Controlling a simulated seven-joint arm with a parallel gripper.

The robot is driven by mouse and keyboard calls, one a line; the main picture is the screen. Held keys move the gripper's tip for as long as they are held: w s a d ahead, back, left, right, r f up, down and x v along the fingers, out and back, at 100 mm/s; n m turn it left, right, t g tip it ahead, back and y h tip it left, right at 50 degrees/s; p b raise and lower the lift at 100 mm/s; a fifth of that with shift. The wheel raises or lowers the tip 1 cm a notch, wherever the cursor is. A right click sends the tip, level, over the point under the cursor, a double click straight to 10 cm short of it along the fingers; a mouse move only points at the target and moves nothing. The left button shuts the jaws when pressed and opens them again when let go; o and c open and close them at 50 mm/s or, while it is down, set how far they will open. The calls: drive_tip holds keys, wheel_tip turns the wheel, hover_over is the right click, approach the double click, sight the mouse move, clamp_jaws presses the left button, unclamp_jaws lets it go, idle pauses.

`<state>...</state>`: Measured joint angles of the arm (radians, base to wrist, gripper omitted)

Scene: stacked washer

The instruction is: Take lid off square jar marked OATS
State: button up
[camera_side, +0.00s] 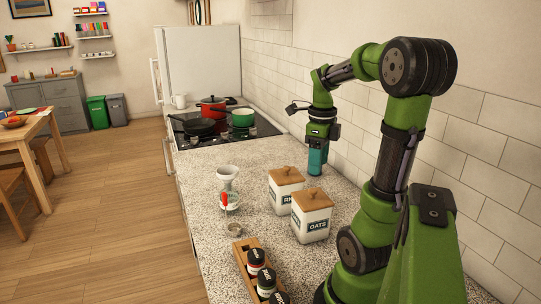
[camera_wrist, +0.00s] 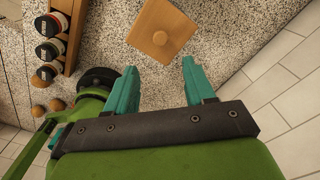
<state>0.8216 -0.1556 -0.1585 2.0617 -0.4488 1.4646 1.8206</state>
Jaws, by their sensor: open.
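The square white jar marked OATS (camera_side: 311,228) stands upright on the speckled counter in the side view. Its flat wooden lid (camera_side: 313,199) with a round knob is on it. My gripper (camera_side: 317,170) hangs in the air behind and above the jars, apart from them, with teal fingers pointing down. In the wrist view my gripper (camera_wrist: 160,66) is open and empty. A square wooden lid with a knob (camera_wrist: 162,28) lies beyond the fingertips there; I cannot tell which jar it covers, as no label shows.
A similar lidded jar (camera_side: 280,198), label partly hidden, stands close behind the OATS jar. A glass vessel with a white funnel (camera_side: 228,180) is to the left. A wooden rack (camera_side: 240,257) of spice jars is in front. Pots (camera_side: 241,117) stand on the stove behind. A tiled wall bounds the right.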

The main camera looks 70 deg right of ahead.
sight(313, 190)
wheel_tip(313, 190, down, 3)
drive_tip(key=shift+f, duration=0.2)
drive_tip(key=shift+w+d+f, duration=0.1)
drive_tip(key=shift+w+f, duration=0.05)
drive_tip(key=shift+f, duration=0.75)
drive_tip(key=shift+w+f, duration=0.2)
drive_tip(key=shift+f, duration=0.7)
drive_tip(key=shift+w+d+f, duration=0.1)
drive_tip(key=shift+w+f, duration=0.05)
drive_tip(key=shift+f, duration=0.75)
drive_tip(key=shift+c, duration=0.5)
clamp_jaws()
